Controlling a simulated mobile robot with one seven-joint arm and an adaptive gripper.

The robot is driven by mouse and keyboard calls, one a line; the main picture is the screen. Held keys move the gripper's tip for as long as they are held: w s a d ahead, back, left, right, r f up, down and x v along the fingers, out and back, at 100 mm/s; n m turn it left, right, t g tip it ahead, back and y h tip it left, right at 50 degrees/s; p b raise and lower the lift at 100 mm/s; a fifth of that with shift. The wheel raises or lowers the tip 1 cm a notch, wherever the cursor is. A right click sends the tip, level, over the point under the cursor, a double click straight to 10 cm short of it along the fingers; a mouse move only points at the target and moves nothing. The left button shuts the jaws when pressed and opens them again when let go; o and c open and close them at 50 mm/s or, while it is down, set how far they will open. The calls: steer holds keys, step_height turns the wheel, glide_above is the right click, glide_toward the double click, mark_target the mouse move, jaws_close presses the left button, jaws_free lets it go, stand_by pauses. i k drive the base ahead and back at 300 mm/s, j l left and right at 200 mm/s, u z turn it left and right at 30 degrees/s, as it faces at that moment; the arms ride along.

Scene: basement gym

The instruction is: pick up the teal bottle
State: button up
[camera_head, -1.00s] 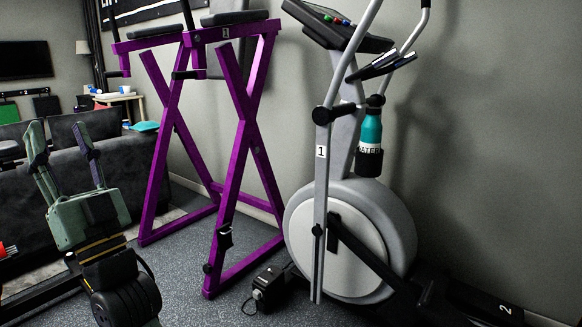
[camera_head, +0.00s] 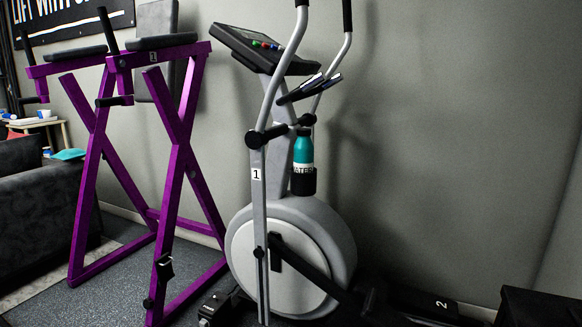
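The teal bottle (camera_head: 303,149) stands upright in a black holder (camera_head: 303,182) on the grey elliptical trainer (camera_head: 290,250). It has a black cap and a white band with dark lettering low on its body. The trainer's grey arm lever stands just to its left, and the black grips and console are above it. The holder hides the bottle's bottom. My gripper is out of the picture now.
A purple exercise frame (camera_head: 178,190) stands left of the trainer. A dark sofa (camera_head: 40,195) and a small table (camera_head: 35,122) are at the far left. The grey wall (camera_head: 450,130) is bare on the right. A dark object (camera_head: 540,307) is at the lower right.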

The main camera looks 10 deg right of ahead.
mark_target(304, 147)
steer(key=i+j+z, duration=0.25)
steer(key=j+z, duration=0.3)
steer(key=i+j+z, duration=0.25)
steer(key=j+z, duration=0.25)
steer(key=j, duration=0.2)
steer(key=i+j+z, duration=0.6)
steer(key=j+z, duration=0.25)
steer(key=i+j+z, duration=0.25)
steer(key=j+z, duration=0.15)
